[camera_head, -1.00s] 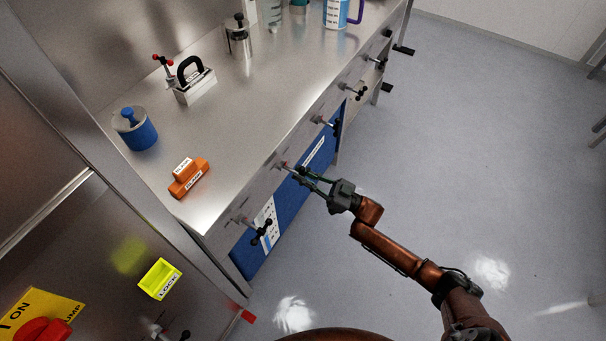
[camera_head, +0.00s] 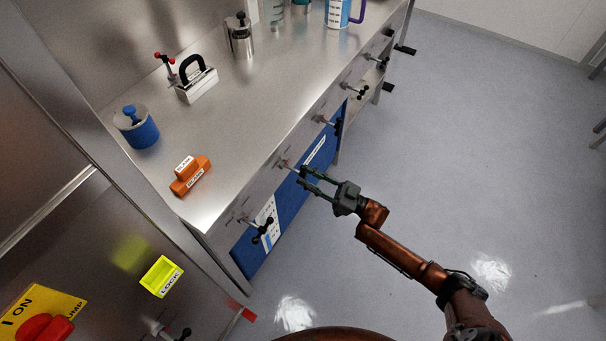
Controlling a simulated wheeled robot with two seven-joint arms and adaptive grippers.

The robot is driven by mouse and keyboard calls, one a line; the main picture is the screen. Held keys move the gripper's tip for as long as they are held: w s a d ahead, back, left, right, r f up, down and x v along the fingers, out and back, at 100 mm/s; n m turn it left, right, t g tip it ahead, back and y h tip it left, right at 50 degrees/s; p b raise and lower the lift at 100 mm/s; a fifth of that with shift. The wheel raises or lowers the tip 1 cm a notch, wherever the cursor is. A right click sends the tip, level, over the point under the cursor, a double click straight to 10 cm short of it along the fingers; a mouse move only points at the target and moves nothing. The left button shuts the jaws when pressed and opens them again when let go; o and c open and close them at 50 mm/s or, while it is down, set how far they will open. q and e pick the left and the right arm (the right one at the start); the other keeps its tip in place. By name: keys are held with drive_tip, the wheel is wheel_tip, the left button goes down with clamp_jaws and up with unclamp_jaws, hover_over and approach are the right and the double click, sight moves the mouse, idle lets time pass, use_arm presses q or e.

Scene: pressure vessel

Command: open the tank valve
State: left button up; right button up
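Several small valves with dark handles line the front edge of the steel bench; no label shows which one is the tank valve. My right gripper (camera_head: 304,176) is open, its two thin fingers pointing left at one valve (camera_head: 287,163) in the middle of the row. The fingertips are close to this valve's handle, which they partly hide; I cannot tell whether they touch it. Another valve (camera_head: 262,230) is nearer, lower left, and others (camera_head: 327,121) (camera_head: 354,90) are farther along. My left gripper is not in view.
On the bench (camera_head: 250,110) stand a blue weight-like pot (camera_head: 139,130), orange blocks (camera_head: 190,176), a black-handled block (camera_head: 197,84) and a metal canister (camera_head: 239,38). A yellow lock box (camera_head: 161,277) and red switch (camera_head: 43,329) are at lower left.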

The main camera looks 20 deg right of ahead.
drive_tip(key=v, duration=0.9)
drive_tip(key=shift+s+d+f, duration=0.2)
drive_tip(key=shift+s+d, duration=0.05)
